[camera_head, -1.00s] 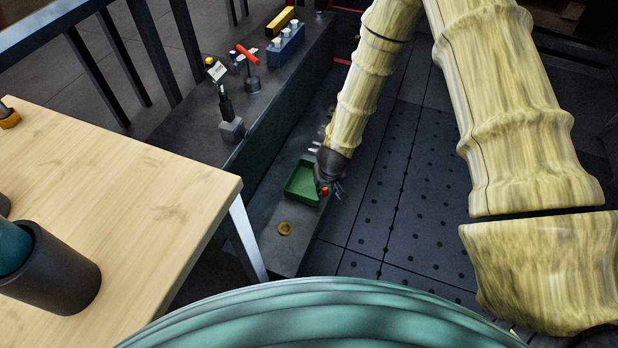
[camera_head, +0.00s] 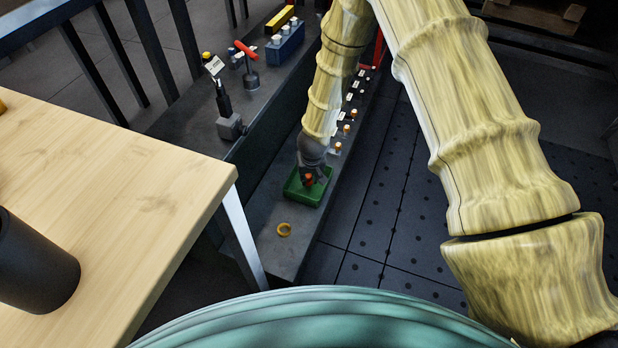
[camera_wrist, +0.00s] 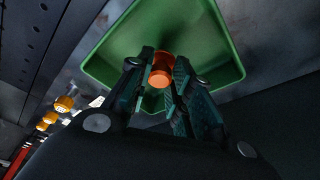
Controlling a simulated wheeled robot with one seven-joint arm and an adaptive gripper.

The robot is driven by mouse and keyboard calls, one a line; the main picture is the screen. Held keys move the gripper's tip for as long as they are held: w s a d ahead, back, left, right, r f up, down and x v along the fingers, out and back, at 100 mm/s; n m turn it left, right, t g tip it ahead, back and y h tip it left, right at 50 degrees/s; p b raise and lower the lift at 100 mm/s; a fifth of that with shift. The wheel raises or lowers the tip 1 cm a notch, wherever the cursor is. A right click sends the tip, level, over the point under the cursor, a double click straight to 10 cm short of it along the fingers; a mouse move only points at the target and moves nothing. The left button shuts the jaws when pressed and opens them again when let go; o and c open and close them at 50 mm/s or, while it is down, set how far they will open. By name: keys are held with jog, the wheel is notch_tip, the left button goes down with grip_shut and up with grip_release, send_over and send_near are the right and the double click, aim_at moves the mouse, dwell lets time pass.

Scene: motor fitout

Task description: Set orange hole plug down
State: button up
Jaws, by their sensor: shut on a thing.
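The orange hole plug (camera_wrist: 160,70) is held between the fingers of my gripper (camera_wrist: 160,88) in the wrist view. It also shows as a small orange spot (camera_head: 309,180) in the head view. My gripper (camera_head: 311,177) is shut on it, over the green tray (camera_head: 290,193). The tray's green wall (camera_wrist: 105,50) surrounds the plug in the wrist view. I cannot tell whether the plug touches the tray floor. The far part of the tray is hidden behind my gripper in the head view.
A yellow ring (camera_head: 284,230) lies on the grey ledge in front of the tray. Several small orange-topped fittings (camera_head: 346,129) line the ledge behind it. A wooden table (camera_head: 130,180) stands at left. A red-handled tool (camera_head: 246,50) and a blue block (camera_head: 285,43) stand on the upper ledge.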

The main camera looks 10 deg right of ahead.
jog(key=shift+f, duration=0.15)
jog(key=o, duration=0.8)
jog(key=shift+o, duration=0.2)
jog(key=p+v, duration=0.4)
jog(key=v, duration=0.8)
jog(key=s+d+f+g, duration=0.1)
jog(key=s+f, duration=0.3)
jog(key=s, duration=0.9)
jog(key=s+d+f+g, duration=0.1)
jog(key=s+d+f, duration=0.3)
jog(key=s, duration=0.8)
jog(key=s+d+f+g, duration=0.1)
jog(key=s+d+f, duration=0.2)
jog(key=s, duration=1)
notch_tip(320, 180, down, 2)
jog(key=shift+s+d+f, duration=0.15)
jog(key=shift+s, duration=0.15)
